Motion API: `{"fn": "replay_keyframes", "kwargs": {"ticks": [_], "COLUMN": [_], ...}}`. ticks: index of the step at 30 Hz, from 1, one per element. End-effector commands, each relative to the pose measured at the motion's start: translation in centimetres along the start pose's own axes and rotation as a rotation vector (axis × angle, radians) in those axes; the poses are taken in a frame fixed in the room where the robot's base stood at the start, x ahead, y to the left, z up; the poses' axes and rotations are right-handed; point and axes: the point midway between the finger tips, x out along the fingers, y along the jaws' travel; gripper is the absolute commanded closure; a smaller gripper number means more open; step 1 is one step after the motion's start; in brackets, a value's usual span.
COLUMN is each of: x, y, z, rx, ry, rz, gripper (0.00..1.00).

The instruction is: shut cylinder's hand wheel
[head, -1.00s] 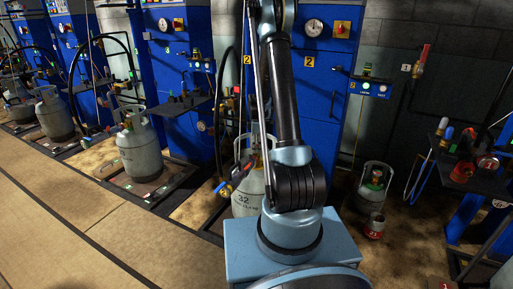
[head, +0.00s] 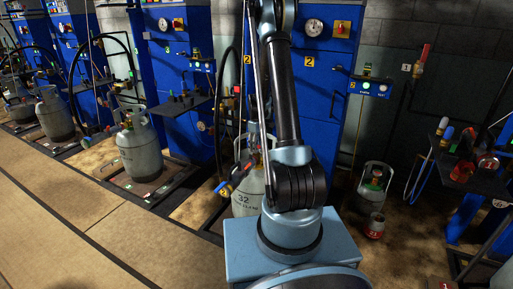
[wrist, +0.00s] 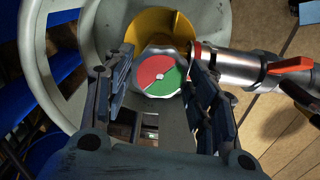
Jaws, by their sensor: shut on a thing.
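The hand wheel (wrist: 160,76) shows in the wrist view as a ridged grey knob with a red and green face. My gripper (wrist: 163,84) has one finger on each side of it and is shut on it. The wheel sits on the valve of a grey cylinder, inside the cylinder's round collar (wrist: 228,22), with a yellow part behind it. In the head view the grey cylinder (head: 246,200) marked 32 stands behind my arm, which hides part of it.
A silver connector with an orange-red lever (wrist: 245,70) joins the valve on the right in the wrist view. A blue cabinet (head: 318,95) stands behind. Another grey cylinder (head: 140,152) stands left, and a small cylinder (head: 370,198) stands right. Open floor lies at front left.

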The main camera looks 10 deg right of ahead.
Motion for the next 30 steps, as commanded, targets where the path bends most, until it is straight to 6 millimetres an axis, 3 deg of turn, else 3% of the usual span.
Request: {"fn": "replay_keyframes", "kwargs": {"ticks": [30], "x": [0.00], "y": [0.06], "z": [0.01], "rx": [0.965], "ry": [0.001], "rz": [0.001], "gripper": [0.72]}}
